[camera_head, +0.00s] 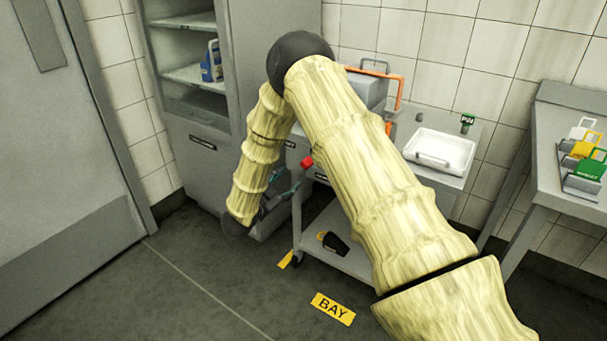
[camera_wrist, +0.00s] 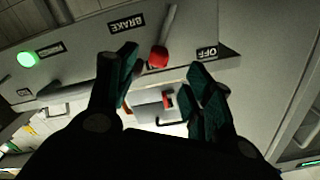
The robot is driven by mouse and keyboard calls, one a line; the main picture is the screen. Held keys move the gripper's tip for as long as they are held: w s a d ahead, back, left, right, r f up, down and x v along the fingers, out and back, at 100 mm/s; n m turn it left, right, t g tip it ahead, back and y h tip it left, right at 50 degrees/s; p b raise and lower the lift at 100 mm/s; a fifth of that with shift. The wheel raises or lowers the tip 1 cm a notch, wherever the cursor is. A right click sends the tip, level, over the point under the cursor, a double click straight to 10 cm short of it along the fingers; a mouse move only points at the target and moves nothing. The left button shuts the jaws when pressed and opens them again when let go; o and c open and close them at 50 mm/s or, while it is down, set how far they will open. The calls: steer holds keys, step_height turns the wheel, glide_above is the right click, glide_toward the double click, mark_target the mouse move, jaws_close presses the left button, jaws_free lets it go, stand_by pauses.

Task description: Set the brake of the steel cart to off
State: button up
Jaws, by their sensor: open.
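The steel cart (camera_head: 345,236) stands against the tiled wall, partly hidden behind my arm. Its brake lever ends in a red knob (camera_head: 307,163) at the cart's left end. In the wrist view the red knob (camera_wrist: 158,58) hangs on a grey rod between a BRAKE label (camera_wrist: 127,23) and an OFF label (camera_wrist: 207,53). My gripper (camera_wrist: 163,60) is open and empty, its teal-padded fingers either side of the knob in the picture. I cannot tell the remaining depth; no contact shows. In the head view my gripper (camera_head: 281,193) is small and dark near the cart's left end.
A white tray (camera_head: 441,151) sits on the cart top, and a dark object (camera_head: 333,243) lies on its lower shelf. A grey cabinet (camera_head: 200,160) stands close on the left. A green light (camera_wrist: 27,60) shows on the panel. A side table (camera_head: 570,150) is at right. The front floor is clear.

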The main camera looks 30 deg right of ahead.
mark_target(304, 168)
steer(key=x, duration=1)
steer(key=shift+w+d, duration=0.15)
steer(key=shift+d, duration=0.1)
